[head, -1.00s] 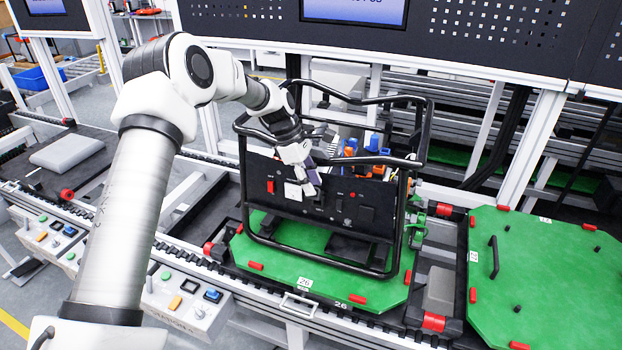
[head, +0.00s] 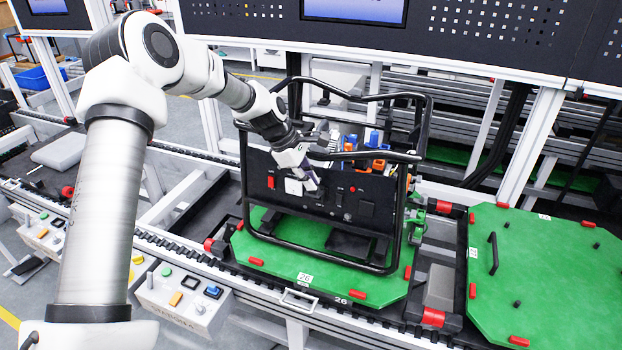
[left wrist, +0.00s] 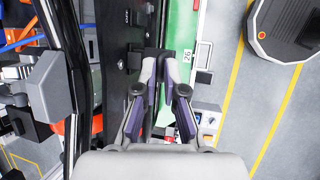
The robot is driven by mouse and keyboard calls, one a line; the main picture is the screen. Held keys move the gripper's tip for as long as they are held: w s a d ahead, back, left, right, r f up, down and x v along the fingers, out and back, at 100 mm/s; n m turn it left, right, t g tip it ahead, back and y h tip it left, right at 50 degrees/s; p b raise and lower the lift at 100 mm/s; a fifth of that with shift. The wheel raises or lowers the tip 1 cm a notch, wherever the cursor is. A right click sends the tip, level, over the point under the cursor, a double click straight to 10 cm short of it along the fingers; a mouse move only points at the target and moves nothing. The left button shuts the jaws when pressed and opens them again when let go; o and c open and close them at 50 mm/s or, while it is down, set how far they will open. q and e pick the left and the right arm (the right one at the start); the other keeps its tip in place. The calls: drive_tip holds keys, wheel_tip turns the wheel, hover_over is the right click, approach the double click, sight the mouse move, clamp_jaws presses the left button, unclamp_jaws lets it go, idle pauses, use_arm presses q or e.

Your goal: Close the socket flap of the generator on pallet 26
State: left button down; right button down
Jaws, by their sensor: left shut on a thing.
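The generator stands on green pallet 26 (head: 280,268), inside a black tube frame (head: 245,190). Its black front panel (head: 285,208) carries a red switch, a white plate and dark sockets. My left gripper (head: 313,187) is at the middle of this panel, just right of the white plate. In the left wrist view its two fingers (left wrist: 160,72) are shut on a small black piece (left wrist: 156,53) that stands out from the panel; it looks like the socket flap. The fingers hide part of it, and its exact angle is unclear. My right gripper is not in view.
The frame's upper bars pass close to my left wrist. An empty green pallet (head: 545,265) lies to the right. A button box (head: 185,295) is at the conveyor's front edge. A monitor panel (head: 450,25) hangs above.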

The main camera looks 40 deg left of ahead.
use_arm(q)
drive_tip(key=shift+s+d+f+m+t+y+b, duration=0.25)
drive_tip(key=shift+s+f+t+b, duration=0.35)
drive_tip(key=shift+t, duration=0.6)
drive_tip(key=shift+s+f+t, duration=0.3)
drive_tip(key=shift+t, duration=0.1)
wheel_tip(320, 180, down, 9)
drive_tip(key=w+m+t+h+b, duration=0.1)
drive_tip(key=m+t+b, duration=0.6)
drive_tip(key=b, duration=3.8)
drive_tip(key=t+h, duration=0.1)
drive_tip(key=t, duration=0.9)
drive_tip(key=shift+a, duration=0.25)
drive_tip(key=shift+m, duration=0.25)
